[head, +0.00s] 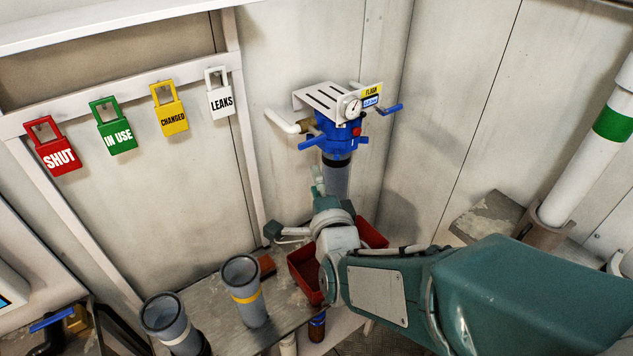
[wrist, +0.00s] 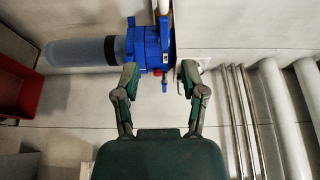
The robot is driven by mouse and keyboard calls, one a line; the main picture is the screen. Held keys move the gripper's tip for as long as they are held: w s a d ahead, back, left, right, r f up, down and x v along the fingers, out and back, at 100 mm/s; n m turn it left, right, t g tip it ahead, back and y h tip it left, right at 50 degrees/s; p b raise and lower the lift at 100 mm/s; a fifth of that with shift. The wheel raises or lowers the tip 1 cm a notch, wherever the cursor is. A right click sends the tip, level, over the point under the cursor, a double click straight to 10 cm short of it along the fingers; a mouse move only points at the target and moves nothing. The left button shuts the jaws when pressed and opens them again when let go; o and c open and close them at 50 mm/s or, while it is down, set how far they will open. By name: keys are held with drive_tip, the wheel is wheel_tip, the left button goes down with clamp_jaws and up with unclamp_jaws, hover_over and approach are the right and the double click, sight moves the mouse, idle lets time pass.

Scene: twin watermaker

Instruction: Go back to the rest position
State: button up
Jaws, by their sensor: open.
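My gripper shows in the wrist view (wrist: 158,84) with its two fingers spread apart and nothing between them. In the head view my arm reaches from the lower right toward the filter unit, and its wrist partly hides the gripper (head: 319,182). The filter unit has a blue head (head: 336,136) and a grey cylindrical housing (head: 336,177) below it. In the wrist view the blue head (wrist: 149,47) lies just beyond the fingertips, with the housing (wrist: 80,52) to its left. I cannot tell whether the fingers touch it.
Red, green, yellow and white tags hang on the left rail (head: 190,84). Grey cylinders (head: 242,290) (head: 174,320) stand on the bench (head: 205,300). A red bin (head: 304,277) sits under my wrist. A white pipe with a green band (head: 590,150) rises at right.

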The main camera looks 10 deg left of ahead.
idle(0.3)
drive_tip(key=s+d+n+g+h, duration=0.2)
drive_tip(key=d+n+g+h, duration=0.3)
drive_tip(key=d, duration=0.9)
drive_tip(key=s+d+n+g+h, duration=0.3)
drive_tip(key=s+d+n+g, duration=0.2)
drive_tip(key=s+d, duration=0.8)
drive_tip(key=shift+s+d+f+n, duration=0.15)
drive_tip(key=shift+s+f+n, duration=0.05)
drive_tip(key=shift+s+n, duration=0.9)
